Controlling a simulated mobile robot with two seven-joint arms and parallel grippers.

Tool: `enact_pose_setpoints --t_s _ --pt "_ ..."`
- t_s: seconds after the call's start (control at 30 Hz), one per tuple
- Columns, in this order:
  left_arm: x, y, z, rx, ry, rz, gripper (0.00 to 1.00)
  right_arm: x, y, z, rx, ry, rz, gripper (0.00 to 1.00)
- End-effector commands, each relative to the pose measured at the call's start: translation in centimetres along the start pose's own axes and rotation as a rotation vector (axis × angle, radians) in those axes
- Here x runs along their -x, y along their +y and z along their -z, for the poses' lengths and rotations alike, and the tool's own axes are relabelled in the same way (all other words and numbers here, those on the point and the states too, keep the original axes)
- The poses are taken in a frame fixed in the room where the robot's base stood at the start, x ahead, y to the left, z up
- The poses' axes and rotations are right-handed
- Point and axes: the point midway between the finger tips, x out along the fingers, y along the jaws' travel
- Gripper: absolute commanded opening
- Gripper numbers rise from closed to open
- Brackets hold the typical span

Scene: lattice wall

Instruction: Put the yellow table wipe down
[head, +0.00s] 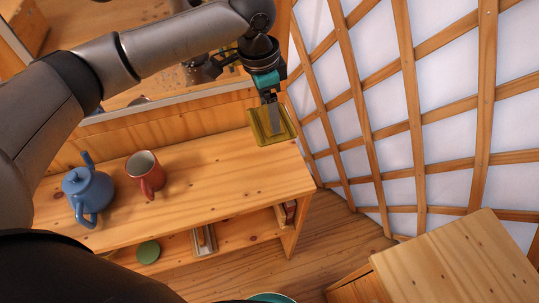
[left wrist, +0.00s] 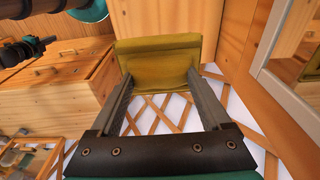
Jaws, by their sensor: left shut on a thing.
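The yellow table wipe (head: 264,125) is a flat square pad in my left gripper (head: 269,97). The gripper is shut on it near the right end of the wooden shelf top (head: 220,185). In the head view I cannot tell whether the wipe touches the wood or hangs just above it. In the left wrist view the wipe (left wrist: 160,58) spans the ends of both fingers (left wrist: 158,92).
A blue teapot (head: 90,190) and a red mug (head: 147,176) stand on the shelf top to the left. A green round thing (head: 148,252) lies on the lower shelf. A lattice wall (head: 420,100) rises at the right. The shelf top's middle is clear.

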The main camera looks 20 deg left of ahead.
Motion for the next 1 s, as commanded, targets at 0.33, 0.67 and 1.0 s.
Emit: enact_pose_setpoints --t_s 0.33,0.67,1.0 --pt "-9.3 0.1 -1.1 0.001 -0.002 -0.002 0.0 -0.5 0.0 -0.1 0.001 0.0 0.0 0.0" --pt "-13.0 0.1 -1.6 0.001 -0.001 0.0 0.0 -0.8 0.0 -0.1 0.001 0.0 0.0 0.0" --pt "-15.7 0.0 -1.9 -0.001 0.001 0.001 0.0 -0.1 0.0 -0.1 0.001 0.0 0.0 0.0"
